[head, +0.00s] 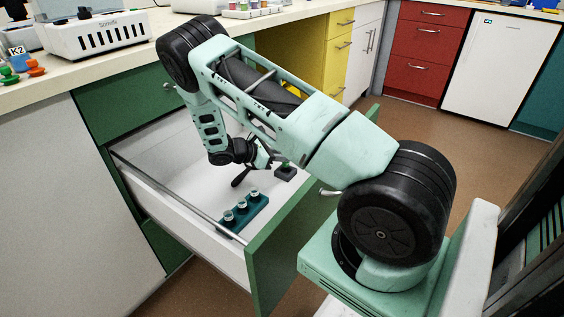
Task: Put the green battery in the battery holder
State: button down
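My gripper (262,170) reaches down into the open drawer, partly hidden by my own arm. Its fingers are small and dark here, and I cannot tell whether they are open or shut. A small dark block with a green top (285,170) is at the gripper's right; I cannot tell whether it is the green battery, or whether the gripper touches it.
The drawer has a white side wall (180,205) with a metal rail and a green front (292,243). The counter (130,60) above carries a white machine (97,40) and small coloured items (36,68). Red drawers (425,45) and a white cabinet (500,70) stand behind.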

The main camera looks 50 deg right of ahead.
notch_tip(320, 180, up, 6)
jog(key=p, duration=0.1)
